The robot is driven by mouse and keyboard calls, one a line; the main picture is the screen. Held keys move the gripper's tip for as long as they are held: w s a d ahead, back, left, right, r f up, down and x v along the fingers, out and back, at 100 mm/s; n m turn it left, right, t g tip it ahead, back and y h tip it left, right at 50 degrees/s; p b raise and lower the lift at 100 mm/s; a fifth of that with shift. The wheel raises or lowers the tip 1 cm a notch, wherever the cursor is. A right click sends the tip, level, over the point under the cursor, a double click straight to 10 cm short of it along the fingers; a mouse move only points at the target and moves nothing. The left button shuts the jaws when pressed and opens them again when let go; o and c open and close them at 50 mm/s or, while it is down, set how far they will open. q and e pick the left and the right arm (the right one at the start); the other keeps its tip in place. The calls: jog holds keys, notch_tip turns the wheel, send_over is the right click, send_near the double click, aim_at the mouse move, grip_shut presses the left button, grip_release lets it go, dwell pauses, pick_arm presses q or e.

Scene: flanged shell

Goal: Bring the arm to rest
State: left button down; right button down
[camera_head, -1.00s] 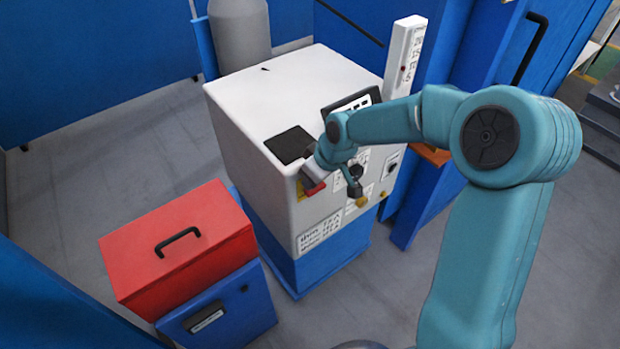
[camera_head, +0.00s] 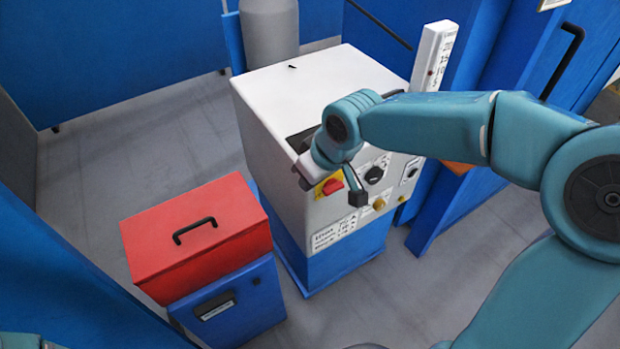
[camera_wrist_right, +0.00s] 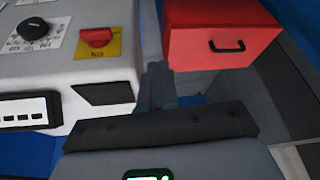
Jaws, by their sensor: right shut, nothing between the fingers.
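My right arm (camera_head: 430,125) comes in from the right in the head view and reaches across the front of the white machine cabinet (camera_head: 290,90). My right gripper (camera_head: 357,192) is shut and empty, in front of the cabinet's control panel near the red switch (camera_head: 331,186). In the wrist view the gripper's fingers (camera_wrist_right: 157,85) are together, with the panel to their left and the red box (camera_wrist_right: 222,40) beyond them to the right. The red switch also shows in the wrist view (camera_wrist_right: 97,38) on its yellow plate. My left gripper is not in view.
The red box (camera_head: 170,225) with a black handle sits on a blue cabinet (camera_head: 240,305) at lower left. A black knob (camera_head: 374,174) and a yellow knob (camera_head: 379,203) are on the panel. Blue panels stand behind and at right. Grey floor (camera_head: 110,155) is free at left.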

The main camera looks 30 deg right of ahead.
jog(key=shift+w, duration=0.1)
jog(key=shift+d, duration=0.1)
jog(key=shift+f, duration=0.1)
jog(key=s+a+f+g+y, duration=0.1)
jog(key=a+f, duration=0.3)
jog(key=f, duration=0.7)
jog(key=s+a+f+m+g, duration=0.1)
jog(key=s+a+f+m, duration=0.1)
jog(key=s+f, duration=0.6)
jog(key=s+a+f+m+g+y, duration=0.1)
jog(key=s+a+f, duration=0.4)
jog(key=f, duration=0.8)
jog(key=s+m+g, duration=0.1)
jog(key=s, duration=0.1)
jog(key=shift+s+f+m+y, duration=0.25)
jog(key=shift+s+m+y, duration=0.05)
jog(key=shift+s, duration=0.05)
jog(key=shift+d, duration=0.15)
